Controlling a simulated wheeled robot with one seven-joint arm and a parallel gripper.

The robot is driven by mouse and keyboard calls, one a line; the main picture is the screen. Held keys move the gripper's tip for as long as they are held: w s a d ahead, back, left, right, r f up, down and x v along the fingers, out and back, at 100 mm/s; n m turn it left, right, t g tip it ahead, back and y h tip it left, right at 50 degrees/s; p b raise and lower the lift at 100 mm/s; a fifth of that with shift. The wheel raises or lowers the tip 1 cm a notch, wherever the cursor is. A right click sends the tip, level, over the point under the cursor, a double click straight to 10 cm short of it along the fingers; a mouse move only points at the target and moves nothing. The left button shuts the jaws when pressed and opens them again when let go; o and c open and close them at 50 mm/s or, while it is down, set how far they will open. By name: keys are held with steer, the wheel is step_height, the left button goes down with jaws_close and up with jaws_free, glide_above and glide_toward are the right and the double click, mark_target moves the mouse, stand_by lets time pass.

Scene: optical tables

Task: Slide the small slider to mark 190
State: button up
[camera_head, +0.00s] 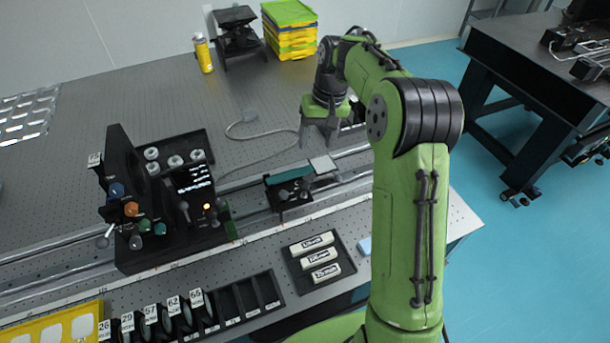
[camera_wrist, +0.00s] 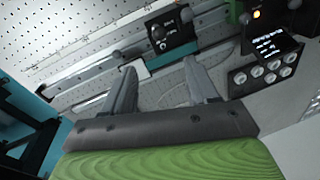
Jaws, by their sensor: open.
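The small slider (camera_head: 289,190) is a dark carriage with small knobs and a teal part. It sits on the long double rail (camera_head: 62,258), right of the large black unit. In the wrist view the small slider (camera_wrist: 171,32) shows its black face with white lettering, beyond my fingertips. My gripper (camera_head: 318,134) is above and behind the rail, apart from the slider. Its two fingers are spread and empty, which also shows in the wrist view (camera_wrist: 160,66). A pale scale strip (camera_head: 285,212) runs along the front of the rail; its numbers are too small to read.
The large black unit (camera_head: 160,205) with coloured knobs and a lit screen stands on the rail at left. A black tray with white labelled blocks (camera_head: 318,257) and a slotted rack (camera_head: 245,300) lie in front. A cable (camera_head: 262,135) loops behind the rail.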

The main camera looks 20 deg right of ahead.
mark_target(305, 182)
steer(key=f, duration=0.5)
steer(key=a+f+b, duration=0.1)
steer(key=f, duration=0.5)
steer(key=w+a+f+b, duration=0.1)
steer(key=f, duration=0.4)
steer(key=shift+w+a+f, duration=0.1)
steer(key=shift+a+f, duration=0.1)
steer(key=shift+f, duration=0.2)
jaws_close()
